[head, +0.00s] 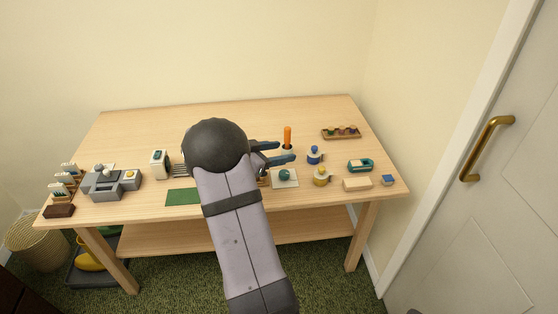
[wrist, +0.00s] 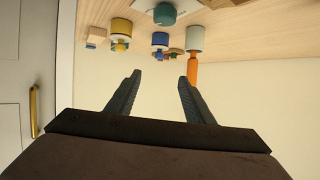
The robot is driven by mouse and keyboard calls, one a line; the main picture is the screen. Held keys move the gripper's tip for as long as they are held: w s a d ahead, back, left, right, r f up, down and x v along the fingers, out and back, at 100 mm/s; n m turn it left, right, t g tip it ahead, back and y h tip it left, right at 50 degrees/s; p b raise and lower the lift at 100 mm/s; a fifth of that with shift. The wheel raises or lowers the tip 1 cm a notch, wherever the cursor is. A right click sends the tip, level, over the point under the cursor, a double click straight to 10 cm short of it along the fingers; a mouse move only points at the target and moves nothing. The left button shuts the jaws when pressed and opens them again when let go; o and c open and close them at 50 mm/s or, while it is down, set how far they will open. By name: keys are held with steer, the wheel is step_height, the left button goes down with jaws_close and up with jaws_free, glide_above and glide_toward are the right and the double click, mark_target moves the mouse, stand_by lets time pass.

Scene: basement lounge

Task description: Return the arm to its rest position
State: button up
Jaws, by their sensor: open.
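My arm (head: 235,225) reaches up from the bottom of the head view over the front of the wooden table (head: 230,115). My gripper (head: 280,152) points right over the table, its dark blue-grey fingers parted. In the wrist view my gripper (wrist: 158,80) is open with nothing between the fingers. The wrist picture is upside down, with the table at the top and bare wall between the fingers. An orange-handled tool (head: 288,135) stands in a pale holder just beyond the fingers. It also shows in the wrist view (wrist: 193,70), near the right fingertip.
Blue (head: 314,155) and yellow (head: 321,176) round items and a teal dispenser (head: 360,166) stand right of my gripper. A wooden tray (head: 341,132) sits behind them. A grey machine (head: 110,183) stands at the left. The back of the table is mostly clear. A door (head: 470,220) is at the right.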

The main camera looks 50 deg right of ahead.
steer(key=shift+r, duration=0.4)
